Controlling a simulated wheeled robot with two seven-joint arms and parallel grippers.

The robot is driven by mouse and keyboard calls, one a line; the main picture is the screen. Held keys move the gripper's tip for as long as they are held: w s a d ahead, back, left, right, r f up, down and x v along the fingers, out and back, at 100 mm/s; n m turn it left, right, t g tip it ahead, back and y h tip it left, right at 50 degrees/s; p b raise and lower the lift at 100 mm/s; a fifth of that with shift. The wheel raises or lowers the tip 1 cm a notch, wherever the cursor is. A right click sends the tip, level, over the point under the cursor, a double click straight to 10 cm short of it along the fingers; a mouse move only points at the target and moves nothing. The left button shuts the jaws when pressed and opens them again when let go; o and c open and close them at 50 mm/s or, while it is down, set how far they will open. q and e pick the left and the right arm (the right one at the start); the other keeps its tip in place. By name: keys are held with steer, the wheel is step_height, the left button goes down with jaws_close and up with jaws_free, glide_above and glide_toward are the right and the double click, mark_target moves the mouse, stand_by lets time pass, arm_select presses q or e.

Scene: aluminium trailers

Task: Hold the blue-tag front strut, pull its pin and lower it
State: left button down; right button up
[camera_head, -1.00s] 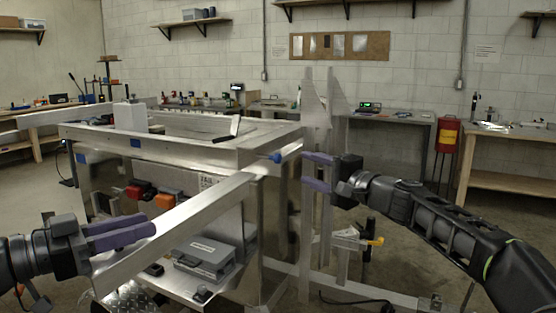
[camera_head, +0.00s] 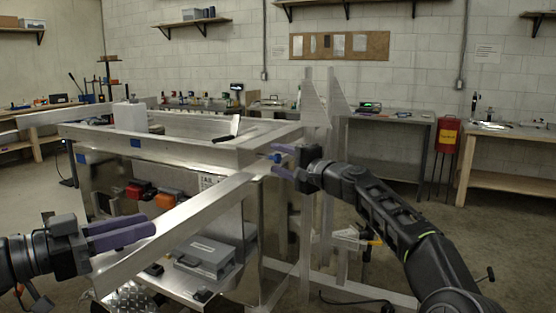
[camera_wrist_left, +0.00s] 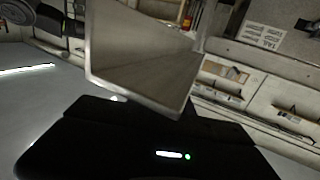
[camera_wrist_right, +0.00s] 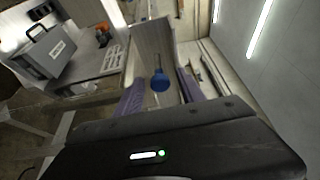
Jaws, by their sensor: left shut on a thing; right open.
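The front strut (camera_head: 190,222) is a long aluminium bar slanting from the lower left up to the trailer frame; a blue tag (camera_head: 136,143) shows on the frame rail near it. My left gripper (camera_head: 148,232) is shut on the strut near its lower left end; the strut also fills the left wrist view (camera_wrist_left: 145,60). The blue-headed pin (camera_head: 275,157) sits at the strut's upper right end, and in the right wrist view its knob (camera_wrist_right: 160,80) lies between the purple fingers. My right gripper (camera_head: 277,161) is open around the knob; contact cannot be told.
A grey case (camera_head: 206,257) stands on the trailer's lower shelf below the strut. Upright aluminium posts (camera_head: 309,190) stand just beside my right gripper. A red bin (camera_head: 447,135) stands at the right, with free floor in front of it.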

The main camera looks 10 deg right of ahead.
steer(key=shift+w+a, duration=0.15)
steer(key=shift+w, duration=0.1)
jaws_close()
stand_by(0.4)
